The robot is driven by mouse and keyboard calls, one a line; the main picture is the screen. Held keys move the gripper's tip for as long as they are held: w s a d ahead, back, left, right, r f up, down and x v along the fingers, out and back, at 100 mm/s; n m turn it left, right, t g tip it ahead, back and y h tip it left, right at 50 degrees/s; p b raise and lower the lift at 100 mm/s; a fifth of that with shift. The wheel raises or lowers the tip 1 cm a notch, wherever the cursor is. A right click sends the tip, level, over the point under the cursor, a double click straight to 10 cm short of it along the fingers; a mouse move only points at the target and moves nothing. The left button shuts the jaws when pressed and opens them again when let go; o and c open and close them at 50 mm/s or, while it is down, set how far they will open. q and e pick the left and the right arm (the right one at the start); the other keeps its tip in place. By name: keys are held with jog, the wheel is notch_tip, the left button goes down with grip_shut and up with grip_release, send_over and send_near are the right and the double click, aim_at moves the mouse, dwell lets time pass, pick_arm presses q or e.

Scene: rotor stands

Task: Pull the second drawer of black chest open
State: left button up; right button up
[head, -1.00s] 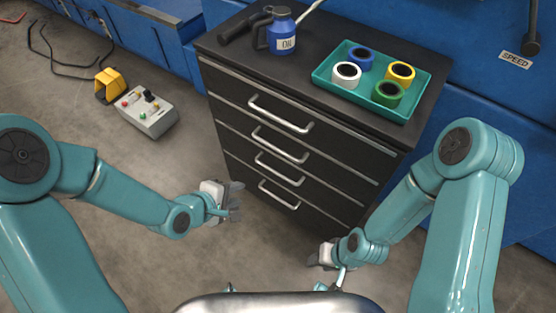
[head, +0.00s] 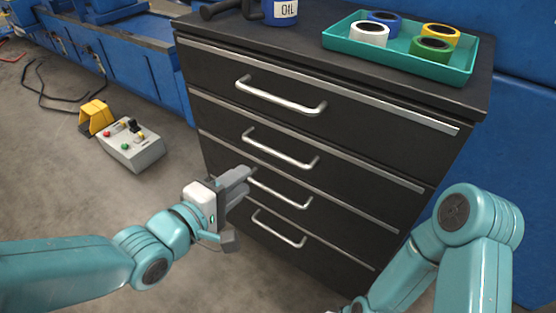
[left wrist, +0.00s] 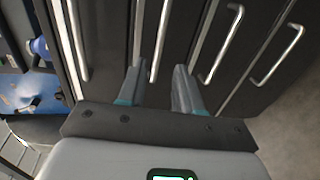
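The black chest (head: 400,105) stands in front of me with several drawers, all shut, each with a silver bar handle. The second drawer's handle (head: 280,150) is below the top one (head: 280,97). My left gripper (head: 246,180) is open and empty, close to the chest front; in the head view its fingers overlap the left end of the third handle (head: 282,192). In the left wrist view the gripper (left wrist: 160,85) has its fingers apart, with the second handle (left wrist: 160,40) lined up between them in the picture. Contact cannot be told. My right gripper is cut off at the bottom edge.
On the chest top are a teal tray (head: 400,62) with several tape rolls and a blue oil can (head: 283,12). A grey control box (head: 132,145) and a yellow pedal (head: 96,117) lie on the floor at left. The floor before the chest is clear.

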aim_at(277, 155)
pick_arm(q)
jog(key=b+x, duration=0.2)
jog(key=x, duration=1.1)
jog(key=shift+w+d+f+b, duration=0.1)
jog(key=shift+w+d+b, duration=0.1)
jog(key=shift+w+b, duration=0.2)
grip_shut()
